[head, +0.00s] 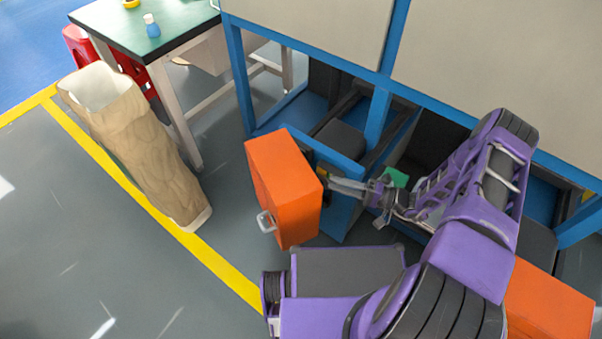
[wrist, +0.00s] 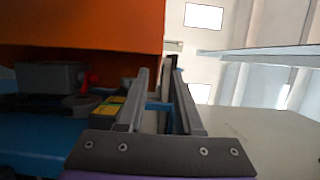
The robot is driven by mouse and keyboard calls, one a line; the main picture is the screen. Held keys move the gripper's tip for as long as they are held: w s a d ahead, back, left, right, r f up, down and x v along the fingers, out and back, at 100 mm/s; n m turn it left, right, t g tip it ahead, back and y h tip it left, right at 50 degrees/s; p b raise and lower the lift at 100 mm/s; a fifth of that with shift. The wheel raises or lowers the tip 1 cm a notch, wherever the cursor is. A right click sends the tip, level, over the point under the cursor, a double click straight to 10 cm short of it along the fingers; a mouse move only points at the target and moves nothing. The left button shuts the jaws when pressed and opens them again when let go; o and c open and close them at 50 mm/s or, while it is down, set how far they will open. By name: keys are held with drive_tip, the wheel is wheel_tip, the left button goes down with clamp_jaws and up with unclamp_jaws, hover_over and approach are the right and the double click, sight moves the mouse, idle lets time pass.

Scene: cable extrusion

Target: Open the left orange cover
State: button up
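The left orange cover (head: 284,190) stands out from the blue machine frame in the head view, its metal handle (head: 266,221) on the face turned away from my arm. My gripper (head: 332,183) is on the cover's right, inner side, close to its edge; I cannot tell whether it touches. In the wrist view the orange cover (wrist: 80,32) fills the upper left, above and beyond the fingers. My gripper (wrist: 160,75) shows two grey fingers apart, with nothing clearly held between them. The cover's hinge is not clear to see.
Another orange cover (head: 545,304) is at the lower right, partly behind my arm. The machine's blue frame (head: 378,118) stands behind. A tan, wrapped column (head: 140,145) and a green-topped table (head: 145,28) are at the left. Grey floor is clear at the lower left.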

sight(301, 173)
drive_tip(key=x, duration=1.1)
drive_tip(key=shift+a, duration=0.35)
drive_tip(key=shift+c, duration=0.3)
clamp_jaws()
idle(0.5)
